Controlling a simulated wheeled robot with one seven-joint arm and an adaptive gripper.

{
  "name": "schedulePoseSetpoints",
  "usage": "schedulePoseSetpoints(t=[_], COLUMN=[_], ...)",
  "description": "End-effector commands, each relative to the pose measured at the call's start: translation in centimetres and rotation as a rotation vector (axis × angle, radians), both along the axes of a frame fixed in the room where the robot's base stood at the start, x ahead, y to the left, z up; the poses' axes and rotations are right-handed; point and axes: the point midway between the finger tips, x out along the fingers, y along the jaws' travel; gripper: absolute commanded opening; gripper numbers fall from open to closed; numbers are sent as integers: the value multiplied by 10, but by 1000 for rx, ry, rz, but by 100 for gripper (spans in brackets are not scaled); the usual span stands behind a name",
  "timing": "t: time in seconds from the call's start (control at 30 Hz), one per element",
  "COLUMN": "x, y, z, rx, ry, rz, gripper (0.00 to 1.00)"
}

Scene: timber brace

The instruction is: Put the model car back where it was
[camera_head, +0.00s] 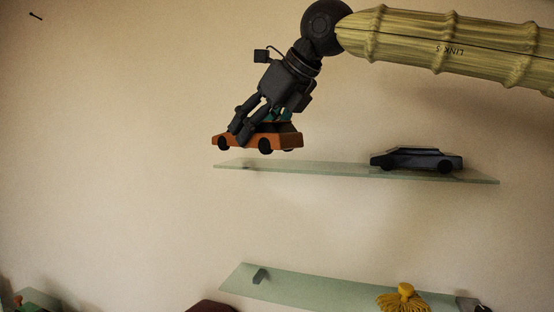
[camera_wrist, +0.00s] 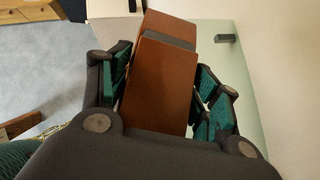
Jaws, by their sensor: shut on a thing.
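An orange-brown model car (camera_head: 282,140) with dark wheels is held in my gripper (camera_head: 243,128), above the left part of the upper glass shelf (camera_head: 330,173). In the head view a small gap seems to show between its wheels and the shelf; I cannot tell the exact height or depth. In the wrist view the car (camera_wrist: 160,85) lies between the green-padded fingers of my gripper (camera_wrist: 165,90), which are shut on it. A second model car, dark blue-grey (camera_head: 418,160), stands on the right part of the same shelf.
A lower glass shelf (camera_head: 320,288) holds a yellow tasselled thing (camera_head: 403,297) and a small dark block (camera_head: 259,276). A dark red thing (camera_head: 212,307) shows at the bottom edge. The upper shelf is bare between its left end and the dark car.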

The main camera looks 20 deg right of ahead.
Motion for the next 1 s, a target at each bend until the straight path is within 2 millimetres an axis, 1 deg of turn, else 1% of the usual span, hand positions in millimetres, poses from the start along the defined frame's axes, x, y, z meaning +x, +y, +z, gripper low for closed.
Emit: schedulePoseSetpoints(t=[0.03, 0.17, 0.4, 0.6, 0.73, 1.0], x=[4, 22, 64, 95, 109, 122], y=[-4, -16, -43, -68, -78, -87], z=[5, 6, -1, -4, -8, -11], rx=[3, 4, 3, 3, 3, 3], ry=[-2, -2, 0, -1, -2, -2], rz=[0, 1, 1, -2, -1, -1], gripper=[28, 28, 28, 28, 28, 28])
